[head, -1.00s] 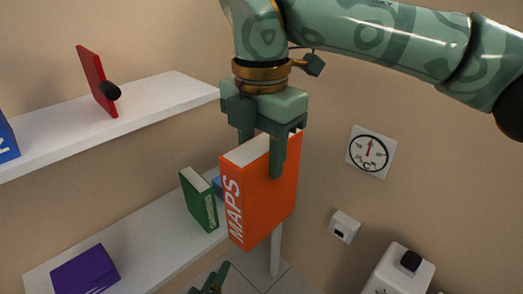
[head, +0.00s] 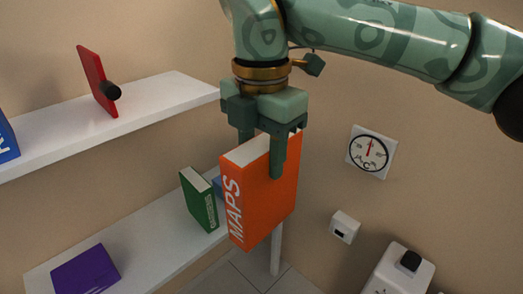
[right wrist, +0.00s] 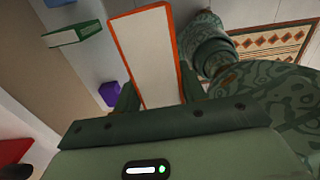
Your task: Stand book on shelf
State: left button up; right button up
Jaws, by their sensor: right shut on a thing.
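The orange MAPS book (head: 262,195) hangs upright in my right gripper (head: 261,150), which is shut on its upper edge. In the head view it is in front of the right end of the lower white shelf (head: 150,240); I cannot tell the gap between them. In the right wrist view the book's white page edge (right wrist: 146,60) is between the fingers. A green book (head: 199,200) stands leaning on the lower shelf, with part of a blue thing (head: 217,186) behind it. A purple book (head: 85,271) lies at that shelf's left. My left gripper is out of view.
The upper white shelf (head: 150,102) holds a red panel (head: 92,78) with a black knob and a blue book (head: 6,140) at the left edge. A dial gauge (head: 369,152) and a small white box (head: 344,227) are on the right wall. The lower shelf is bare between purple and green books.

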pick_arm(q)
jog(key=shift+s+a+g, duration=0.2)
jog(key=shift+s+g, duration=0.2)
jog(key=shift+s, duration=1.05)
